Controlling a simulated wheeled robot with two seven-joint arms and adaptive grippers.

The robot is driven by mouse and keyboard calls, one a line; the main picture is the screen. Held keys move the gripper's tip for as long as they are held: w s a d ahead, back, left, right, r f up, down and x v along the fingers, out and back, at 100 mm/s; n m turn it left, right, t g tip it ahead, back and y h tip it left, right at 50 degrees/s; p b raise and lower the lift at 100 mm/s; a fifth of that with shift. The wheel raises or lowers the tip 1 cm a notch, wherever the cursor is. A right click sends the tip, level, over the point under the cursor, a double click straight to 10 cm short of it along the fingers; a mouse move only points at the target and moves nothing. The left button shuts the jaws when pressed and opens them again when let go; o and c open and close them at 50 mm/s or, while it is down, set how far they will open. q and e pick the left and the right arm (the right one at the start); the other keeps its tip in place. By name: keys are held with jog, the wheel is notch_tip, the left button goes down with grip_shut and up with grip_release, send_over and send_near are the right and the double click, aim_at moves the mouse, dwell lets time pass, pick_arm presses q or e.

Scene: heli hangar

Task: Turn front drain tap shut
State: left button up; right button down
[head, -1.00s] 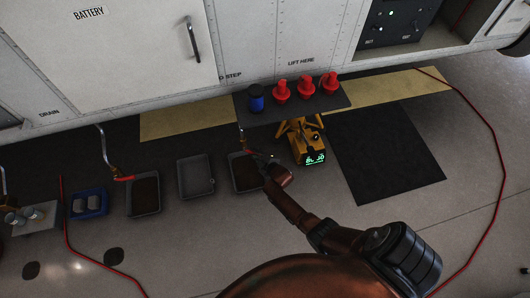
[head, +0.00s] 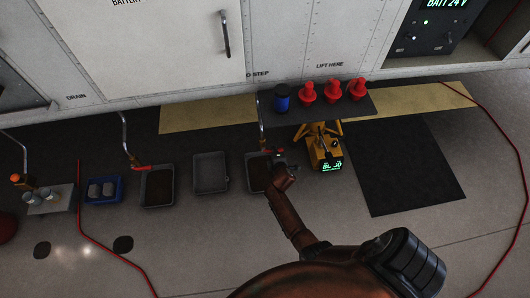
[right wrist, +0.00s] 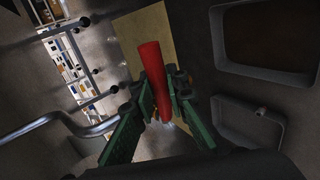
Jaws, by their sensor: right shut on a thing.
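My right gripper (head: 275,160) is at the lower end of a drain pipe (head: 261,120) under the panel, over a dark-filled tray (head: 251,182). In the right wrist view my right gripper (right wrist: 161,82) has its green fingers shut on a red tap handle (right wrist: 150,58), which sticks out beyond the tips. In the head view this handle is mostly hidden by the gripper. Another drain pipe (head: 125,132) with a red handle (head: 139,167) stands to the left over its own tray (head: 158,204). My left gripper is not in view.
A yellow jack (head: 318,146) stands close right of my gripper, below a dark shelf (head: 357,110) with red plugs (head: 333,90) and a blue can (head: 282,98). An empty tray (head: 211,188) and blue bin (head: 103,190) lie left. A red hose (head: 500,140) curves at right.

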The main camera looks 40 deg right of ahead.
dwell(0.4)
jog(key=c, duration=1.9)
grip_release()
jog(key=v, duration=1.2)
jog(key=shift+a, duration=0.1)
